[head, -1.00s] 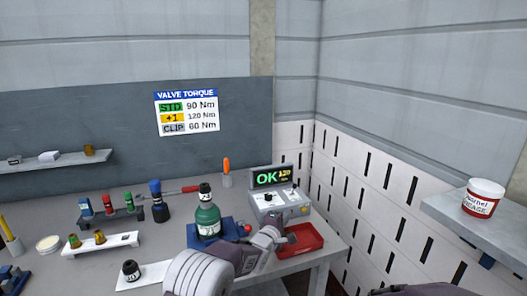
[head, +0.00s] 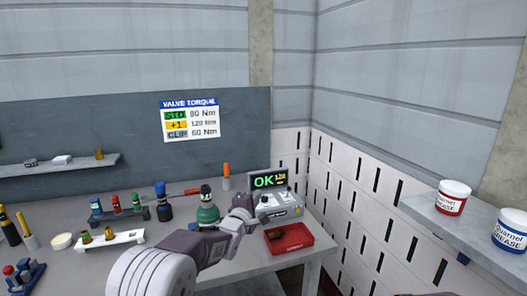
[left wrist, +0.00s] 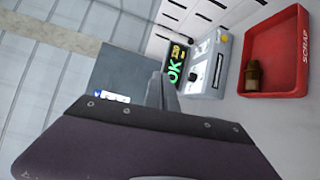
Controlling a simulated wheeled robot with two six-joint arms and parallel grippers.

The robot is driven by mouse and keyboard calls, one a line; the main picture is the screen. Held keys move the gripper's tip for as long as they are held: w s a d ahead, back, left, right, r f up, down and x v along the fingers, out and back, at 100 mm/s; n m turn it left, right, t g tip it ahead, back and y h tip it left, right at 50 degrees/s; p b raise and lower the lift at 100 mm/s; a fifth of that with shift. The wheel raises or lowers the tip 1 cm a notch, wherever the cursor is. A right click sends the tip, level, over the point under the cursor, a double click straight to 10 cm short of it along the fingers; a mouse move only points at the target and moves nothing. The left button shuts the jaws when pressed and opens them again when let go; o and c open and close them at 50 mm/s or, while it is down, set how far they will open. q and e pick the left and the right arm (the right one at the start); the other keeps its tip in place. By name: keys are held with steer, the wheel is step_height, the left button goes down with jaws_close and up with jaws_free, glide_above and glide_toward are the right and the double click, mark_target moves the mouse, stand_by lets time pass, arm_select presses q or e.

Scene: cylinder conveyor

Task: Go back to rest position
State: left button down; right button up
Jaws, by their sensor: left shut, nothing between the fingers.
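My left gripper (head: 244,203) is shut and empty. It is raised over the bench, between the green bottle-shaped cylinder (head: 207,212) and the tester with the lit OK screen (head: 268,180). Its closed fingers also show in the left wrist view (left wrist: 160,92), clear of any object. My left arm hides the lower part of the green cylinder and the front of the bench. My right gripper is not in view.
A red scrap tray (head: 305,242) with a brass part in it (left wrist: 253,75) is at the bench's right edge. Several coloured parts stand on racks at left. Two grease tubs (head: 453,197) sit on the right shelf (head: 470,240). Space above the bench is free.

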arm_select(q)
steer(key=s+a+g+y+p, duration=0.1)
steer(key=s+a+g+y, duration=0.15)
steer(key=s+a, duration=0.5)
steer(key=s+a+f+m+g+y+p, duration=0.15)
steer(key=s+a+f+m+g, duration=0.25)
steer(key=s+a+f, duration=0.5)
steer(key=s+f+m+g, duration=0.4)
steer(key=s+f+m, duration=0.1)
steer(key=s, duration=0.7)
steer(key=s+d+f+m+g, duration=0.1)
steer(key=s+f+m+g, duration=0.3)
steer(key=s+m, duration=0.3)
steer(key=s+f, duration=0.1)
steer(key=s, duration=0.4)
steer(key=shift+f+g+y, duration=0.35)
steer(key=shift+y, duration=0.05)
